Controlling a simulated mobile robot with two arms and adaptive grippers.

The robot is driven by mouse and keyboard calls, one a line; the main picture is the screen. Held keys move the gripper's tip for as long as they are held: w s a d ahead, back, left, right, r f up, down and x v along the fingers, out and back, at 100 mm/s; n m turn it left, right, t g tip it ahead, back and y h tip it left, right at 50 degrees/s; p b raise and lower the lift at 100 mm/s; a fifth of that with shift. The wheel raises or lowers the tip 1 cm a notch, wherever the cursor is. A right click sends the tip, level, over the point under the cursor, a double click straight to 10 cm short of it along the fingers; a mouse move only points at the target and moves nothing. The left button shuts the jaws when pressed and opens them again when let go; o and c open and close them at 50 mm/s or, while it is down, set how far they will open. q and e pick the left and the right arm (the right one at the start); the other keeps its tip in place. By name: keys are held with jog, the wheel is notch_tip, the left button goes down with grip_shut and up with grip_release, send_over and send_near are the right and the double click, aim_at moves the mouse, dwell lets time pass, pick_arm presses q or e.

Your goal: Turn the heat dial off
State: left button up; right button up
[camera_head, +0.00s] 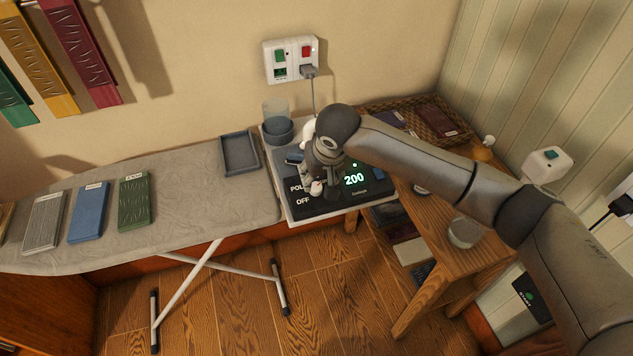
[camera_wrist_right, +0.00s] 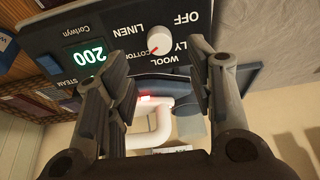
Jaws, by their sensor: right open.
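The heat dial (camera_wrist_right: 160,40) is a round white knob with a red mark, set on a dark control panel (camera_wrist_right: 100,30). Its red mark faces the COTTON and WOOL side, away from OFF. LINEN, WOOL and OFF labels surround it, and a green display (camera_wrist_right: 88,54) reads 200. My right gripper (camera_wrist_right: 160,75) is open, its two fingers spread with the dial seen between them and apart from both. In the head view the right gripper (camera_head: 322,183) is over the panel (camera_head: 362,195) and covers part of it. My left gripper is not in view.
The panel is at the right end of a grey ironing board (camera_head: 190,195), which holds several folded cloth-like items and a grey tray (camera_head: 239,153). A wooden table (camera_head: 430,225) with a wicker basket (camera_head: 455,135) stands to the right. A wall socket (camera_head: 291,60) is behind.

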aim_at(316, 186)
jog(key=x, duration=0.6)
jog(key=shift+w+f+p, duration=0.2)
jog(key=shift+f+p, duration=0.15)
jog(key=shift+p, duration=0.05)
jog(key=c, duration=1)
